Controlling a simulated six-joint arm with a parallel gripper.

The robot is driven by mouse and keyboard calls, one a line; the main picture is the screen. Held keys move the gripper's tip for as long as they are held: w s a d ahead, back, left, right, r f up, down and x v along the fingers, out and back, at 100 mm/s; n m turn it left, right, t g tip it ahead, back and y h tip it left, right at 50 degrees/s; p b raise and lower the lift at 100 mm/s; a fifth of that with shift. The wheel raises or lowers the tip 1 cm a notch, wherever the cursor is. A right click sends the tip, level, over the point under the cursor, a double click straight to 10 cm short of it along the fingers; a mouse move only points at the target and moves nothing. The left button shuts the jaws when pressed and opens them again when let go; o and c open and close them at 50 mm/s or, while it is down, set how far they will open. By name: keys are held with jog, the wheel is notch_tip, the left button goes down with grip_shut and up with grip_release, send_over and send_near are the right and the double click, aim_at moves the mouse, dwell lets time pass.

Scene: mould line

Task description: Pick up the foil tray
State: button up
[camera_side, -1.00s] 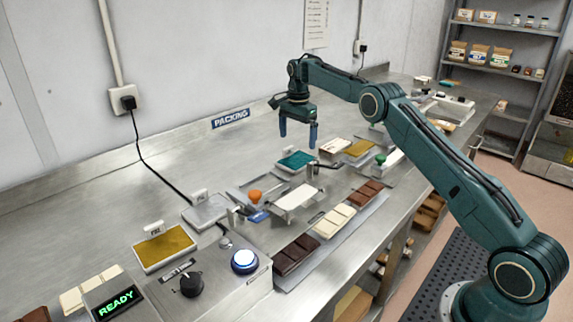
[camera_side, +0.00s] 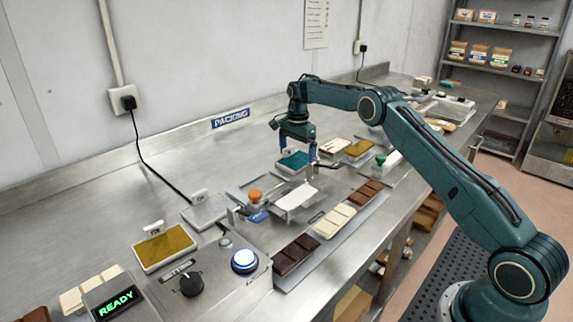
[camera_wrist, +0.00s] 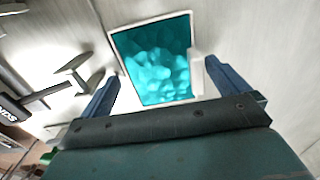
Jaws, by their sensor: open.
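A white-rimmed tray of crinkled teal foil (camera_side: 293,162) lies on the steel bench in the side view. In the wrist view the teal foil tray (camera_wrist: 158,62) fills the space ahead of my gripper, and a white tab (camera_wrist: 197,72) stands at its right edge. My gripper (camera_side: 298,151) is open, pointing down above the teal tray. In the wrist view its two blue fingers (camera_wrist: 160,72) are apart, one toward each side of the tray. I cannot tell whether either touches it. Two gold foil trays, one at front left (camera_side: 166,246) and one farther back (camera_side: 361,148), also lie on the bench.
A clamp fixture with a white plate (camera_side: 295,198) and orange knob (camera_side: 255,196) stands just in front of the teal tray. Chocolate bars (camera_side: 334,221) lie in a row nearer the bench edge. A green-knobbed fixture (camera_side: 381,160) stands to the right. Bare bench lies behind.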

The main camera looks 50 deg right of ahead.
aim_at(294, 161)
dwell(0.5)
jog(key=c, duration=1)
jog(key=shift+r, duration=0.15)
notch_tip(294, 161, up, 10)
jog(key=shift+f, duration=0.2)
dwell(0.5)
jog(key=s+a+f, duration=0.2)
jog(key=s+a, duration=0.1)
jog(key=a, duration=1.4)
